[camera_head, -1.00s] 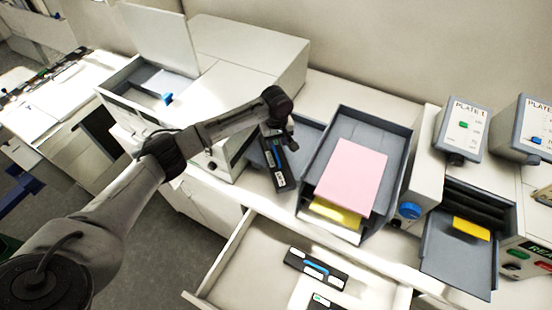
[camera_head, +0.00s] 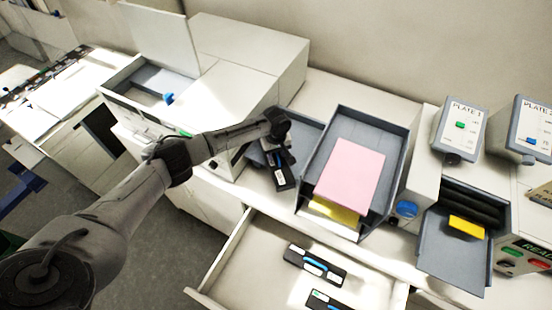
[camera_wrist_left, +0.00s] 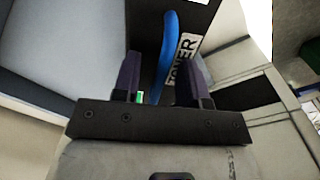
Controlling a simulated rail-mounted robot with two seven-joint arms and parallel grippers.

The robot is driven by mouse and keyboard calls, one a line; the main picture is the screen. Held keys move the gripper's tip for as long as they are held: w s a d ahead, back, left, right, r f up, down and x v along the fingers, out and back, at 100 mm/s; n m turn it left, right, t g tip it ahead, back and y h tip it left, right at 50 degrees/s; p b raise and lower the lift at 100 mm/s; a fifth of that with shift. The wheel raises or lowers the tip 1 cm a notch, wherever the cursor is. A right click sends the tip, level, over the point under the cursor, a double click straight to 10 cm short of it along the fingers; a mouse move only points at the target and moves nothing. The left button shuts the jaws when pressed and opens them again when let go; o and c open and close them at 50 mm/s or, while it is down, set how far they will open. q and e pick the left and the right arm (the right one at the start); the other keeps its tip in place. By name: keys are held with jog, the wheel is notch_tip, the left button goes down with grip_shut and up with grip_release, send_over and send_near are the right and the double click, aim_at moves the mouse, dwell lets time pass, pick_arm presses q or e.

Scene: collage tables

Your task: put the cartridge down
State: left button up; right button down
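The black toner cartridge (camera_head: 282,180) with a blue handle and white labels lies at the counter's front edge, between the printer and the grey letter tray. In the left wrist view the cartridge (camera_wrist_left: 147,30) shows its blue handle (camera_wrist_left: 168,45) and a TONER label. My left gripper (camera_head: 284,152) is low over the cartridge. In the wrist view its two fingers (camera_wrist_left: 161,85) stand either side of the handle, with gaps visible, so it looks open. The cartridge's underside contact is hidden. My right gripper is out of view.
The grey letter tray (camera_head: 398,150) holds pink and yellow paper. An open drawer (camera_head: 250,262) below holds two more cartridges. The printer (camera_head: 250,60) stands left with its lid up. Plate units (camera_head: 460,125) and a grey bin stand right.

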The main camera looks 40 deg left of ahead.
pick_arm(q)
grip_shut()
jog(key=shift+r, duration=0.15)
dwell(0.5)
